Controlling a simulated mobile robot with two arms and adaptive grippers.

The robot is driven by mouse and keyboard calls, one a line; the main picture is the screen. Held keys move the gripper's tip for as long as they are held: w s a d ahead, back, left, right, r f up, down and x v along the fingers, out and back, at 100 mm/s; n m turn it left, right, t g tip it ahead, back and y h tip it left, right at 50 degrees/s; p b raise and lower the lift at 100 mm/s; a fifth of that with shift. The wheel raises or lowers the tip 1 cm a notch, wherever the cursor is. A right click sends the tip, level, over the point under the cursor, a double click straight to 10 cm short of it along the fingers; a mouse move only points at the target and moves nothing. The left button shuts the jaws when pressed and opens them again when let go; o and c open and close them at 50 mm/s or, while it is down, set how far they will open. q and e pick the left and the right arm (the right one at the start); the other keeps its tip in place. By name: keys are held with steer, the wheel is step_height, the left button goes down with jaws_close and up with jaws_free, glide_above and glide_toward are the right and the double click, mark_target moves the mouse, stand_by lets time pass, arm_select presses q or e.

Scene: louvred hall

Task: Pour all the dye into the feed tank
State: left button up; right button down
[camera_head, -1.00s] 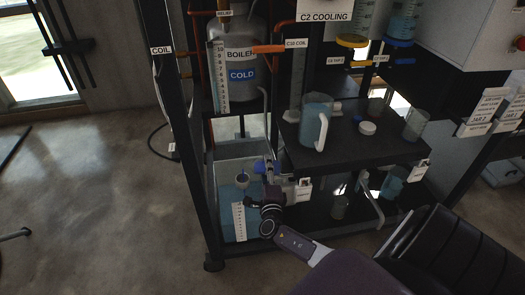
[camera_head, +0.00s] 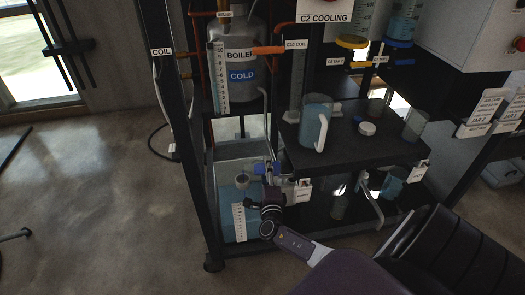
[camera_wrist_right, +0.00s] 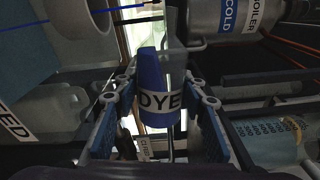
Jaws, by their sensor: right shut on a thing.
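The dye container (camera_wrist_right: 152,72), a blue vessel labelled DYE, is held between the fingers of my right gripper (camera_wrist_right: 158,101). In the head view my right gripper (camera_head: 270,184) is over the right part of the feed tank, with the blue container (camera_head: 259,169) at its tips. The feed tank (camera_head: 226,205) is a clear box with bluish liquid and a white scale on its front. A pale round cup or funnel (camera_head: 242,180) is at the tank, left of the container. Whether dye is flowing out cannot be told. My left gripper is not in view.
The boiler (camera_head: 238,55) hangs above the tank in the frame. A shelf (camera_head: 345,150) to the right bears a jug (camera_head: 313,126) of bluish liquid, a beaker (camera_head: 415,124) and a white lid (camera_head: 367,128).

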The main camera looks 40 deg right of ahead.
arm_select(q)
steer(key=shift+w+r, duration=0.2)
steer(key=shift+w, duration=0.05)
arm_select(e)
steer(key=shift+f+n, duration=0.1)
steer(key=shift+n, duration=0.2)
arm_select(q)
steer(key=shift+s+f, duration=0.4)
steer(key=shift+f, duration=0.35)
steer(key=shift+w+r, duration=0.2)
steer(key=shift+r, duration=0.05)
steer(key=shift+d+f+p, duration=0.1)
steer(key=shift+p, duration=0.25)
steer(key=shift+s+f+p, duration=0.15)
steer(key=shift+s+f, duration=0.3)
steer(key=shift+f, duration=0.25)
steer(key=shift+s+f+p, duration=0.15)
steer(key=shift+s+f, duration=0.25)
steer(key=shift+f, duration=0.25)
arm_select(e)
steer(key=shift+r+n, duration=0.2)
steer(key=shift+n, duration=0.1)
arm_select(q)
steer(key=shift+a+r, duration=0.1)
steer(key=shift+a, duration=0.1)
